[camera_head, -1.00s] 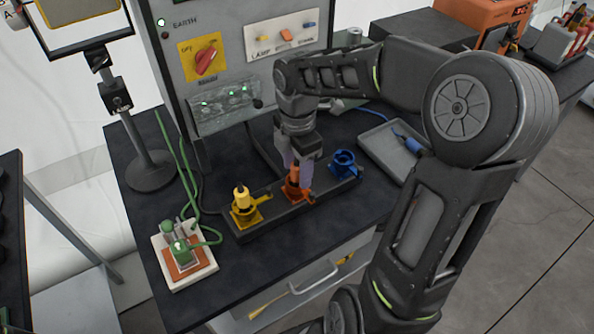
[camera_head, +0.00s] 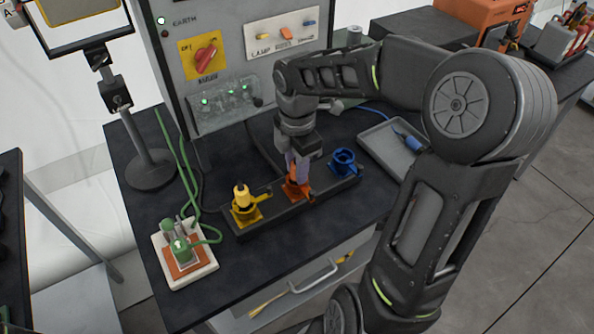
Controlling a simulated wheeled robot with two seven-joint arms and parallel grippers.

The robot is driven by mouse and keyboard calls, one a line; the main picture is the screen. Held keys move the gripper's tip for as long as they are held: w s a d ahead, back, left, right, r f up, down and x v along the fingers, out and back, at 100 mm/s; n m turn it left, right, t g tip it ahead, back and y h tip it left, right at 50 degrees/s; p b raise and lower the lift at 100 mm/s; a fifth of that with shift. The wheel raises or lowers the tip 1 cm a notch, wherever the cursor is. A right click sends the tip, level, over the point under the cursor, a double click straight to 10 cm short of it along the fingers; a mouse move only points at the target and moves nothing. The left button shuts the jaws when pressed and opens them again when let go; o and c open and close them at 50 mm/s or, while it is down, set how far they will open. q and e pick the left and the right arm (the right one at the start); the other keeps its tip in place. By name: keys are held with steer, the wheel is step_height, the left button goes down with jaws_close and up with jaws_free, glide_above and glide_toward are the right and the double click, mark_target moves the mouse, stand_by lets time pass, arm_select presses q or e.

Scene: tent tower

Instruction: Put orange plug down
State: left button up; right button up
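The orange plug (camera_head: 297,174) is upright at the orange socket (camera_head: 295,190), the middle one of the dark socket strip. My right gripper (camera_head: 298,168) points down over it from above, with its pale fingers at the plug's upper part. The fingers and the wrist hide most of the plug, so I cannot tell whether they are closed on it or how deep it sits. My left gripper is not in view.
The yellow plug (camera_head: 241,197) stands in the yellow socket to the left, and the empty-looking blue socket (camera_head: 344,163) is close on the right. A grey tray (camera_head: 375,143) holds a blue plug (camera_head: 407,140). A green-cabled block (camera_head: 203,268) is at the front left.

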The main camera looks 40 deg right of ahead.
jaws_close()
steer(key=shift+r, duration=0.15)
step_height(320, 180, up, 10)
steer(key=shift+f+b, duration=0.1)
steer(key=shift+b, duration=0.25)
stand_by(0.3)
stand_by(0.4)
